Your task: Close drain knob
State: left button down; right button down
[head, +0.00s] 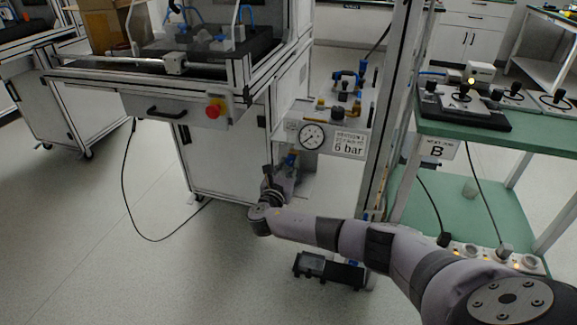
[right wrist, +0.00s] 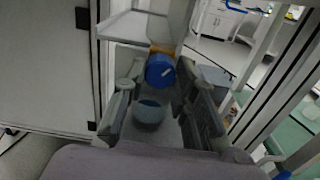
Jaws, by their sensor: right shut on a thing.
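A blue drain knob (right wrist: 160,70) with a small white mark sits between the fingers of my right gripper (right wrist: 160,88), which is shut on it. A grey-blue rounded part (right wrist: 150,113) lies nearer the palm in the right wrist view. In the head view my right gripper (head: 287,172) reaches up under the gauge panel, and a bit of the blue knob (head: 290,159) shows at its tip. The exact finger contact and the knob's turn angle are hard to tell. My left gripper is not in view.
A pressure gauge (head: 312,136) and a "6 bar" label (head: 349,142) are on the panel above. A cabinet with a red stop button (head: 213,109) stands left. A green bench (head: 530,135) stands right. A black device (head: 328,270) lies on the floor.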

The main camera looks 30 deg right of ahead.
jog(key=shift+m, duration=0.5)
jog(key=shift+f+m, duration=0.1)
jog(key=shift+m, duration=1.4)
jog(key=m+b, duration=0.2)
jog(key=m, duration=0.4)
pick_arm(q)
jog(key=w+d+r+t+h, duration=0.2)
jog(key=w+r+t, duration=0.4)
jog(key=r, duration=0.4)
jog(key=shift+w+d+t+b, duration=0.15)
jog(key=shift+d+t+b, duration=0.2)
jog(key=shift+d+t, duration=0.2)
pick_arm(e)
jog(key=shift+m, duration=0.6)
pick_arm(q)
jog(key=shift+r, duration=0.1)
pick_arm(e)
jog(key=c, duration=1.3)
grip_release()
